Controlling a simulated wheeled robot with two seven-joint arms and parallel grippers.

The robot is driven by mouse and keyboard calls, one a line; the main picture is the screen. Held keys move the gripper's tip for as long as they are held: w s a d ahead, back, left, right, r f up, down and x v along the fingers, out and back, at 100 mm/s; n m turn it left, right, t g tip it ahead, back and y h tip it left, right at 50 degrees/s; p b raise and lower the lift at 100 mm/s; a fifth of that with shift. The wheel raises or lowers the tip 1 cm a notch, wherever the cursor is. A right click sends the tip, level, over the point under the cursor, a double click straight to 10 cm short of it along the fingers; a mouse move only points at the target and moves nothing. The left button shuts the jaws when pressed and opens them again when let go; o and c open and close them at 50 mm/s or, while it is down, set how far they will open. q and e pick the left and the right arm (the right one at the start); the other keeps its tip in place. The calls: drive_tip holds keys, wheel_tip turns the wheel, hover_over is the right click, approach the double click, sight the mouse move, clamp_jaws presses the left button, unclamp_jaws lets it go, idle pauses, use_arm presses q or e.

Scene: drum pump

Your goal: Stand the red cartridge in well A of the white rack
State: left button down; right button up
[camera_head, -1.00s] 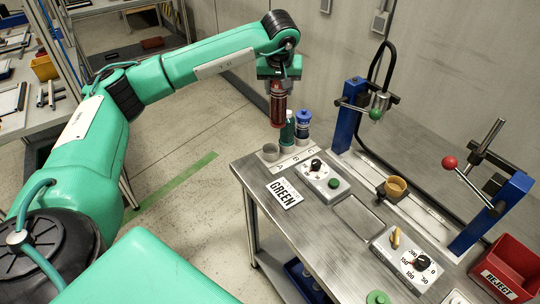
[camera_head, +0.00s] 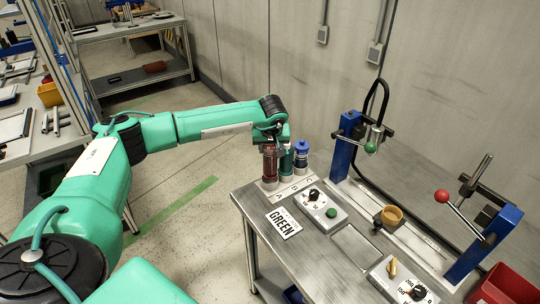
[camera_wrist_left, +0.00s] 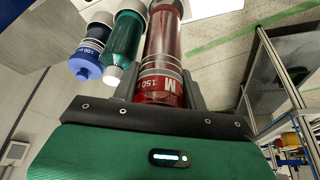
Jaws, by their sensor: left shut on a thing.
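The red cartridge (camera_head: 270,165) is upright in my left gripper (camera_head: 271,151), which is shut on its upper part. Its lower end is at the grey ring of well A (camera_head: 268,184) on the white rack (camera_head: 293,187); I cannot tell how deep it sits. In the left wrist view the red cartridge (camera_wrist_left: 178,40) runs away from the jaws, its near end marked "M 150". A green cartridge (camera_head: 286,163) and a blue cartridge (camera_head: 301,153) stand beside it in the rack's other wells. My right gripper is out of view.
A "GREEN" sign (camera_head: 283,223) lies in front of the rack on the metal bench. A dial box (camera_head: 320,208) stands right of it.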

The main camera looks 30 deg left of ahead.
sight(270, 159)
use_arm(q)
wheel_tip(270, 159, down, 4)
drive_tip(key=shift+f+p, duration=0.25)
drive_tip(key=shift+p, duration=0.45)
drive_tip(key=shift+f, duration=0.3)
drive_tip(key=c, duration=1.1)
unclamp_jaws()
drive_tip(key=shift+o, duration=0.2)
drive_tip(key=shift+r, duration=0.25)
drive_tip(key=shift+s+d+r+b, duration=0.1)
drive_tip(key=shift+r+b, duration=0.1)
drive_tip(key=shift+b, duration=0.15)
drive_tip(key=b+v, duration=0.3)
drive_tip(key=v, duration=0.7)
drive_tip(key=shift+s+d+r, duration=0.1)
drive_tip(key=shift+d+r, duration=0.05)
drive_tip(key=shift+r, duration=0.15)
drive_tip(key=shift+s+r+b, duration=0.1)
drive_tip(key=shift+r+b, duration=0.2)
drive_tip(key=shift+r, duration=0.05)
